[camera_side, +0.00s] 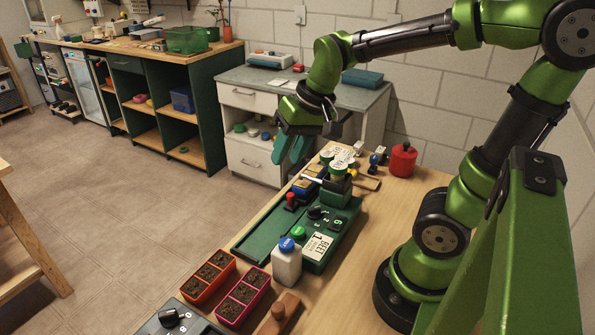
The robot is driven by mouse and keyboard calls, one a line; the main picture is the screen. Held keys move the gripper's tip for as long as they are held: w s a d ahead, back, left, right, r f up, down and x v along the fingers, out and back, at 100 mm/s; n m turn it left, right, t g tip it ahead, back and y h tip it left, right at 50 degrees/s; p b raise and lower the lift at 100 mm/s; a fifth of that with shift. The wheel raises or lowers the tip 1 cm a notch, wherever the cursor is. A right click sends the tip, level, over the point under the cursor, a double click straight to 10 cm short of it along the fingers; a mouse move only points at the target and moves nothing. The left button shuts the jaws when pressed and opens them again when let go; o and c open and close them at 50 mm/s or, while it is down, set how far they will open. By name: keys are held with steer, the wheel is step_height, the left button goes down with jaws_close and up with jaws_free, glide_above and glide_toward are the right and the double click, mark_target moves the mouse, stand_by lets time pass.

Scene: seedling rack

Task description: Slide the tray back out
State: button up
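Two small seedling trays with dark soil in their cells lie at the near end of the wooden bench: an orange tray (192,295) and a pink tray (232,318) to its right. Farther back lies a long dark green base (262,232) carrying a green unit with a "BEET 1" label (317,247) and knobs. Which of these is the task's tray I cannot tell. My gripper (292,151) hangs above the far left edge of the bench, apart from both seedling trays. Its teal fingers show close together, and the gap between them is unclear. I see nothing held.
A white bottle with a blue cap (287,265) stands between the pink tray and the green unit. A red can (403,160) stands at the back. Bare bench (385,205) shows toward my base.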

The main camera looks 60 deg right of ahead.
mark_target(291, 194)
steer(key=w+d+f+m+g+h, duration=0.2)
steer(key=w+d+m+g, duration=0.15)
steer(key=w+d, duration=0.45)
steer(key=shift+g, duration=0.35)
steer(key=f, duration=0.5)
steer(key=s+d+f, duration=0.1)
steer(key=f, duration=0.5)
steer(key=s+f, duration=0.1)
steer(key=f, duration=0.4)
steer(key=shift+s+d+f, duration=0.1)
steer(key=shift+d+f, duration=0.1)
steer(key=shift+d, duration=0.05)
jaws_close()
